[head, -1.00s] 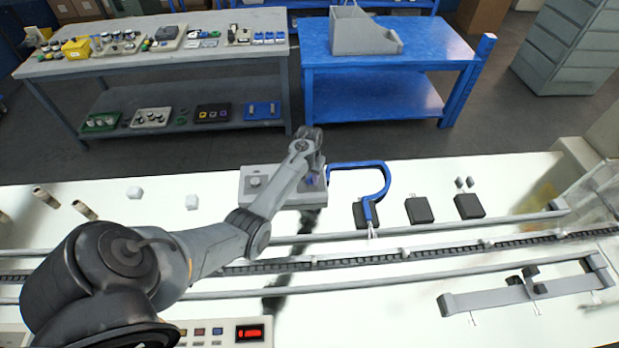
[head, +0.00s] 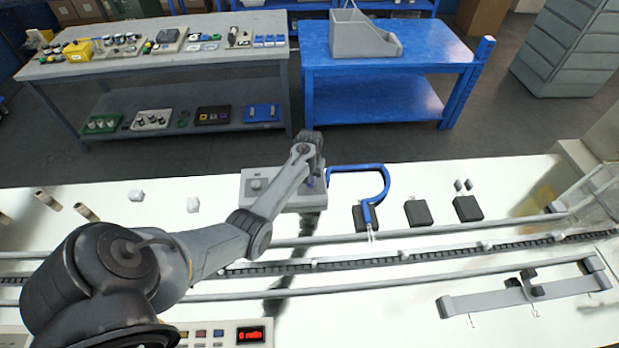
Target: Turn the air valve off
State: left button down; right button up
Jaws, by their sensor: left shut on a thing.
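A grey valve panel (head: 257,196) sits at the back of the white machine top, with a round knob (head: 256,184) on its left part. My left gripper (head: 314,182) is over the right end of this panel, beside the blue hose (head: 357,168). It is shut on a small blue part there, probably the air valve handle (head: 311,183). My own wrist hides most of that part, so its angle cannot be told. My right gripper is not in view.
The blue hose curves down to a black block (head: 362,219); two more black blocks stand to its right. Rails and a chain (head: 430,254) cross the machine top. A red display (head: 250,334) is at the front. White pieces (head: 193,205) lie at left.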

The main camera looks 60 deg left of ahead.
pick_arm(q)
jog(key=shift+r+n+p, duration=0.15)
jog(key=shift+n+p, duration=0.8)
jog(key=shift+n, duration=0.25)
jog(key=n+p, duration=0.1)
jog(key=n, duration=0.1)
jog(key=shift+w+d+n, duration=0.1)
jog(key=shift+n, duration=0.3)
jog(key=shift+w+n+p, duration=0.1)
jog(key=shift+n+p, duration=0.25)
jog(key=shift+n, duration=0.85)
jog(key=shift+f+n, duration=0.2)
jog(key=shift+n, duration=1.3)
jog(key=c, duration=1.1)
grip_release()
jog(key=shift+c, duration=0.2)
jog(key=shift+w, duration=0.1)
jog(key=shift+r, duration=0.1)
